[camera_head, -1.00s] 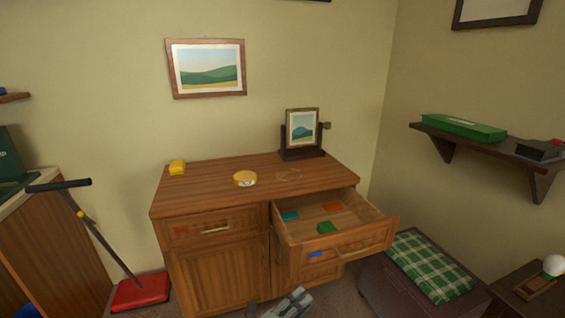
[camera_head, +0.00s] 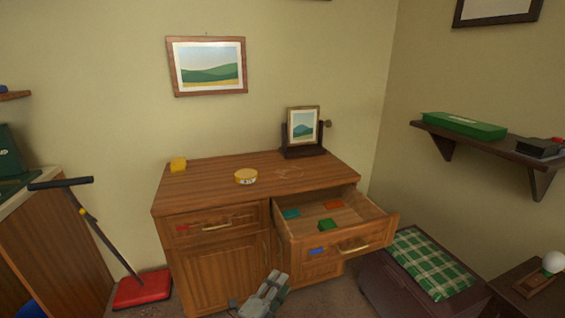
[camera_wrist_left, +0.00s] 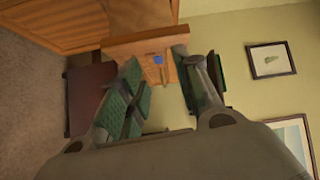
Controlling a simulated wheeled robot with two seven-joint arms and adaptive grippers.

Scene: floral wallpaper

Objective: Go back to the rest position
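My left gripper (camera_head: 268,290) is low in front of the wooden cabinet (camera_head: 213,268), at the bottom of the head view. In the left wrist view its two fingers (camera_wrist_left: 165,85) stand apart with nothing between them. The wrist view is turned on its side, with the open drawer front and its blue mark (camera_wrist_left: 158,60) beyond the fingers. My right gripper is not in view.
A plaid-cushioned stool (camera_head: 430,262) is at the right.

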